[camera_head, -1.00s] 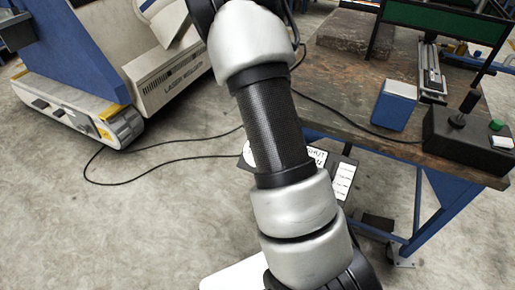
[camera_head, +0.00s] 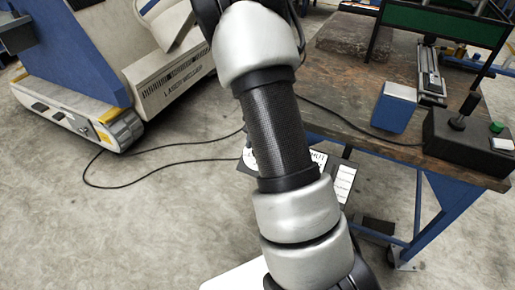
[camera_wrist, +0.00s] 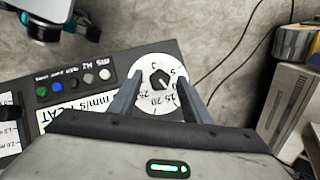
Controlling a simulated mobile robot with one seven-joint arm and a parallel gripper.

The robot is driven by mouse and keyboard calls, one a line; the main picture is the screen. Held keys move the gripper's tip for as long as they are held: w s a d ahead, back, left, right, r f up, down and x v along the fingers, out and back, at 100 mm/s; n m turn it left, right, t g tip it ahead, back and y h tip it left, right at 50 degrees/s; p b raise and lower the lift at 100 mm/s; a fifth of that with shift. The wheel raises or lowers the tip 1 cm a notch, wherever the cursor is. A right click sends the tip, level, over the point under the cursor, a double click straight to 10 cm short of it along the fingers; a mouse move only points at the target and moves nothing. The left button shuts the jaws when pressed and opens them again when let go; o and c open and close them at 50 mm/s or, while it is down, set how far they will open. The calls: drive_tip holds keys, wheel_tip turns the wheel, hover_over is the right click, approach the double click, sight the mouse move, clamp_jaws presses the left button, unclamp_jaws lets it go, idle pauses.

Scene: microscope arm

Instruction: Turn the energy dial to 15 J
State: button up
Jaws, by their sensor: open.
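The energy dial is a white numbered disc (camera_wrist: 157,100) with a dark faceted knob (camera_wrist: 159,78) at its centre, on a dark control panel (camera_wrist: 105,77) in the wrist view. Numbers such as 15, 20 and 25 show on the disc; the knob's exact setting is too small to tell. My gripper (camera_wrist: 160,84) is open, with one finger on each side of the knob, over the disc. I cannot tell whether the fingers touch it. In the head view my arm hides most of the panel, and my gripper cannot be made out.
Several small buttons (camera_wrist: 73,82) sit on the panel left of the dial. In the head view a workbench (camera_head: 350,95) at right carries a blue box (camera_head: 395,106) and a black joystick box (camera_head: 465,140). A laser welder (camera_head: 175,80) stands at left. Cables lie on the floor.

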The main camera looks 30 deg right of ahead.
drive_tip(key=p+v, duration=0.6)
drive_tip(key=v, duration=1.1)
drive_tip(key=shift+r, duration=0.2)
drive_tip(key=shift+s, duration=0.15)
